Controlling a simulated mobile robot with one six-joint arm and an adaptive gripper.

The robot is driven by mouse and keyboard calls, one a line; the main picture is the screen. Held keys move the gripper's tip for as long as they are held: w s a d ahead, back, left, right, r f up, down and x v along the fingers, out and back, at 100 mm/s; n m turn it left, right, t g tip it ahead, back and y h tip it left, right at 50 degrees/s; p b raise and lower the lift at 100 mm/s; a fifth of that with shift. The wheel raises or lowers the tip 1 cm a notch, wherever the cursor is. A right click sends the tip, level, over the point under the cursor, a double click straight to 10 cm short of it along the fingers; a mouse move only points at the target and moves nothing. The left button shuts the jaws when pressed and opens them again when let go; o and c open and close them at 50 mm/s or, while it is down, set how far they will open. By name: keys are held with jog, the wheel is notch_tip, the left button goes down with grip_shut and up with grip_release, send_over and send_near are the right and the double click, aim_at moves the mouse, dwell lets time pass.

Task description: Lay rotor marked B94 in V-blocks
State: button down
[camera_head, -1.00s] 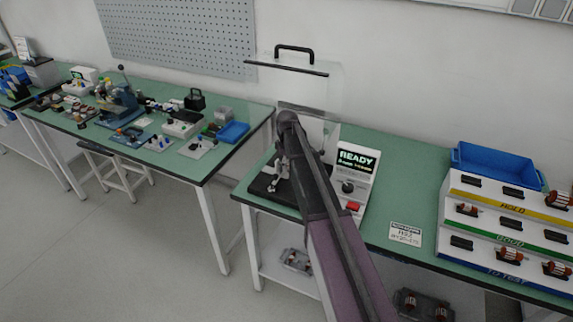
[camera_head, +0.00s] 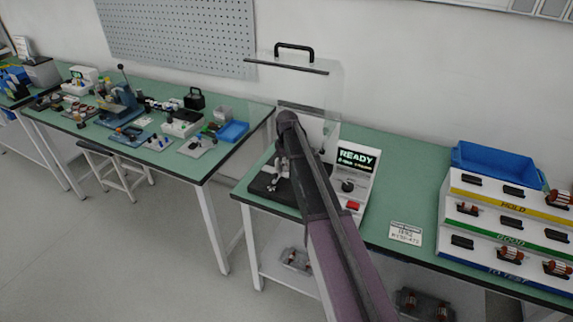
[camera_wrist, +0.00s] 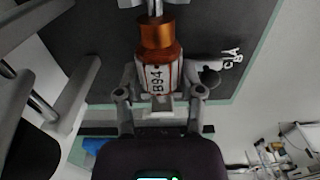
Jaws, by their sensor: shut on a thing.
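The rotor marked B94 (camera_wrist: 157,55) shows in the wrist view, with a copper-coloured winding, a white label band and a metal shaft pointing to the top edge. My gripper (camera_wrist: 160,97) is shut on it, one finger on each side of its near end. The rotor is over the black base plate (camera_wrist: 100,45) of the tester. Grey metal supports, perhaps the V-blocks, show around the shaft at the top edge; I cannot tell whether the shaft touches them. In the head view the black base (camera_head: 262,187) shows, but my arm hides the rotor and most of the fixture.
A tester panel (camera_head: 351,183) reading READY stands right of the base. A clear cover with a black handle (camera_head: 294,47) is raised behind. A stepped rack (camera_head: 500,238) with rotors and a blue bin (camera_head: 494,158) are at right. A small card (camera_head: 405,234) lies between.

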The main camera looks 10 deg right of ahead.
jog(key=shift+c, duration=0.7)
grip_release()
jog(key=shift+s+r, duration=0.1)
